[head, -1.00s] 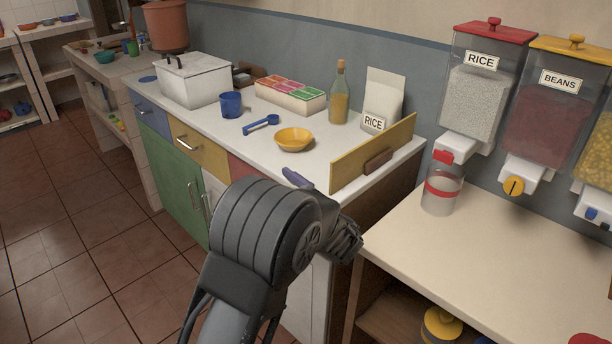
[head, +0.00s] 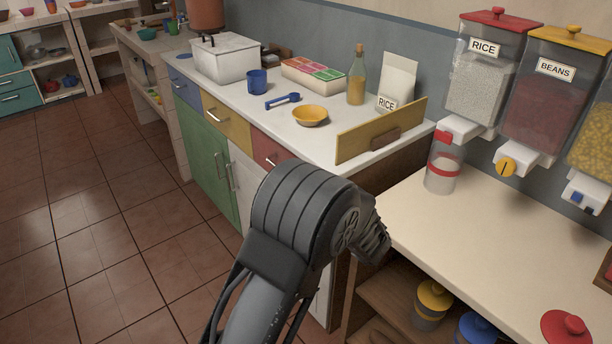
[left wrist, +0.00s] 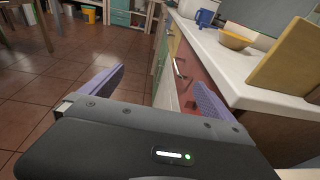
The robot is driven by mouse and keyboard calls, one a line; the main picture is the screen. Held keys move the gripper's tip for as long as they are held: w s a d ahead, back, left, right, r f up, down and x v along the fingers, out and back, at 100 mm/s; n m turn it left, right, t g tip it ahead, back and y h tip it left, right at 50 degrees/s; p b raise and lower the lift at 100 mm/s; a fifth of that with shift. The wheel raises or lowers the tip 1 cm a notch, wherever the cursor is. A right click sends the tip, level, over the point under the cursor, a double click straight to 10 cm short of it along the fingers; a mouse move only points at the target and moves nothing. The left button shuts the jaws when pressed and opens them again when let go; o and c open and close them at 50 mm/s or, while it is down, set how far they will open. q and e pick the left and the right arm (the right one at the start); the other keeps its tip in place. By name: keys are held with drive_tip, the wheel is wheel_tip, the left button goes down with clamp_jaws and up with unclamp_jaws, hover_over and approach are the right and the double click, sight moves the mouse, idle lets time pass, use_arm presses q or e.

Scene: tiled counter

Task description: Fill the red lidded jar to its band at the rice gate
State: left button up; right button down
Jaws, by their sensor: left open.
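The clear jar (head: 442,176) with a red band stands upright on the pale counter, under the rice dispenser (head: 484,85). Pale content shows in it, but I cannot tell its level exactly. The red rice gate (head: 443,137) is on the white spout just above the jar. A red lid (head: 566,327) shows at the lower right. My left arm reaches up in front of the counters, its fingers hidden in the head view. In the left wrist view my left gripper (left wrist: 160,92) is open and empty, its purple fingers wide apart beside the drawers. My right gripper is not in view.
Beans (head: 545,95) and yellow-grain dispensers hang to the right. A wooden board (head: 380,135) stands on the higher white counter, with a yellow bowl (head: 310,115), blue scoop and bottle behind it. Lidded jars (head: 432,300) sit low.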

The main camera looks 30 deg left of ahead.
use_arm(q)
drive_tip(key=s+d+f+n+g+h+p, duration=0.35)
drive_tip(key=s+f+g+h+p, duration=0.2)
drive_tip(key=s+f, duration=0.65)
drive_tip(key=s+d+f+n+g+h+p, duration=0.35)
drive_tip(key=s+d+f+h+p, duration=0.2)
drive_tip(key=s+d, duration=0.45)
drive_tip(key=s+d+r+n+t+h+p, duration=0.1)
drive_tip(key=s+d+r+n+h+p, duration=0.1)
drive_tip(key=d+n, duration=0.6)
drive_tip(key=s+d+r+n+t+h+p, duration=0.2)
drive_tip(key=s+d+n+h+p, duration=0.3)
drive_tip(key=d+n+p, duration=0.3)
drive_tip(key=shift+s+d+r+n, duration=0.4)
drive_tip(key=shift+s+d+n, duration=0.3)
drive_tip(key=shift+s, duration=0.15)
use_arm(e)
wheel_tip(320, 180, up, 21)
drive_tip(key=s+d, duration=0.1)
use_arm(q)
drive_tip(key=shift+c, duration=0.4)
